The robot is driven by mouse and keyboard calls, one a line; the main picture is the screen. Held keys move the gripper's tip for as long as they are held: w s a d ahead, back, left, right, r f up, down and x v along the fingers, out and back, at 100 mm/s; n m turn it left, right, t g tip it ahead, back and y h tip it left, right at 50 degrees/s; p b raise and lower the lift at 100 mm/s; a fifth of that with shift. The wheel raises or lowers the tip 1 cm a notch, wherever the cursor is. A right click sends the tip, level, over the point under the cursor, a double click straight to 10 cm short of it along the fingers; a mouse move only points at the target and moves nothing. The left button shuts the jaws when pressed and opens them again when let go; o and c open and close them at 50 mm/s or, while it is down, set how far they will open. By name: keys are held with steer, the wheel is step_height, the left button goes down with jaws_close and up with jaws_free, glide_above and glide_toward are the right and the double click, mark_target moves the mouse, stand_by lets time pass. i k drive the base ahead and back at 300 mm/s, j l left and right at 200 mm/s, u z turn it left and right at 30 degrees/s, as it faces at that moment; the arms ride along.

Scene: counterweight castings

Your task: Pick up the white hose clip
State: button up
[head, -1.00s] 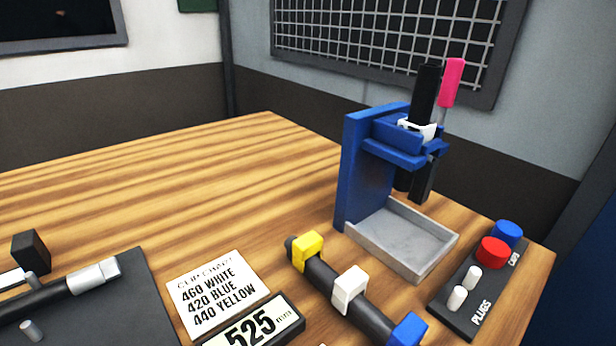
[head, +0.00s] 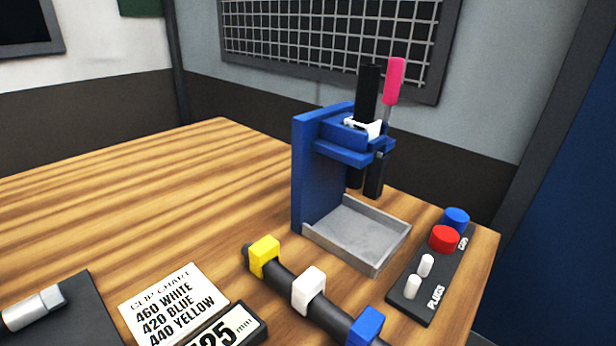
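The white hose clip (head: 309,290) sits around a dark rod (head: 284,275) that lies slantwise on the wooden table at the lower middle. It is between a yellow clip (head: 264,256) up and to the left and a blue clip (head: 366,327) down and to the right, with gaps of bare rod between them. A clip chart card (head: 172,304) reads 460 white, 420 blue, 440 yellow. A display (head: 228,335) beside it is cut by the lower edge and shows "25". My gripper is not in view.
A blue stand (head: 318,170) with a grey tray (head: 361,265) holds black tools, a pink-handled tool (head: 394,82) and a white piece (head: 362,127). A rack (head: 408,296) of plugs and caps stands right. A dark mat (head: 60,320) lies lower left. The table's back left is clear.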

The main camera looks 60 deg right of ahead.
mark_target(307, 287)
steer(key=z, duration=1.1)
